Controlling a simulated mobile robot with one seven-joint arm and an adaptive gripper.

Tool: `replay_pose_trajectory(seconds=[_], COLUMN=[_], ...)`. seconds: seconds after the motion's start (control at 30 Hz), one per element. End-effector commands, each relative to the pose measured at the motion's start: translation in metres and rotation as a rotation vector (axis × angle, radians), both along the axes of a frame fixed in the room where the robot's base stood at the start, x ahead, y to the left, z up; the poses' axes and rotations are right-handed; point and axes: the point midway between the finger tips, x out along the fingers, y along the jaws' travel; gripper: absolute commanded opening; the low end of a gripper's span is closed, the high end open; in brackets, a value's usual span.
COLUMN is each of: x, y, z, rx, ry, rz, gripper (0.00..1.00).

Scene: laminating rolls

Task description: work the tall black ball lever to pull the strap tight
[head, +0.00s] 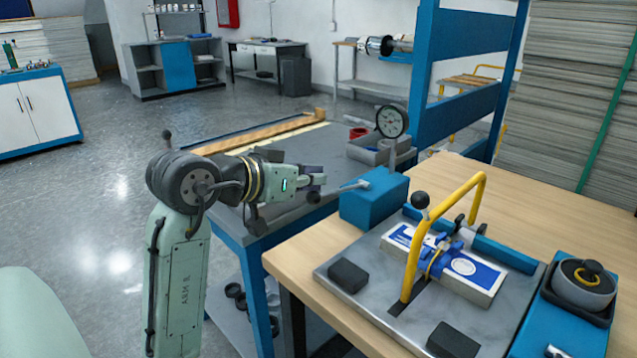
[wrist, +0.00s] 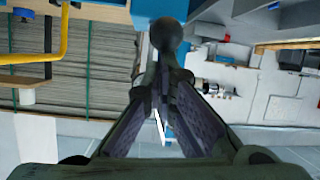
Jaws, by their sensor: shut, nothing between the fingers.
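I cannot make out the strap clearly.
Black blocks (head: 348,275) sit on the plate. A blue tray (head: 570,325) with a round grey part is at right. A dial gauge (head: 392,121) and blue posts stand behind.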

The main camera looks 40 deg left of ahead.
Motion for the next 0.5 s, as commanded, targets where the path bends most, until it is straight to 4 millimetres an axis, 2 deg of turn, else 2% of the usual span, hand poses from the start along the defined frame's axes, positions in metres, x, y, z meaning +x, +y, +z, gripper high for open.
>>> replay_pose_trajectory(seconds=[0.03,0.13,0.5], x=[-0.002,-0.005,-0.011], y=[-0.001,0.0,0.0], z=[-0.017,-0.025,-0.041], rx=[-0.007,-0.012,-0.021], ry=[-0.034,-0.097,-0.24], rz=[-0.002,-0.003,-0.002], gripper=[0.0,0.0,0.0])
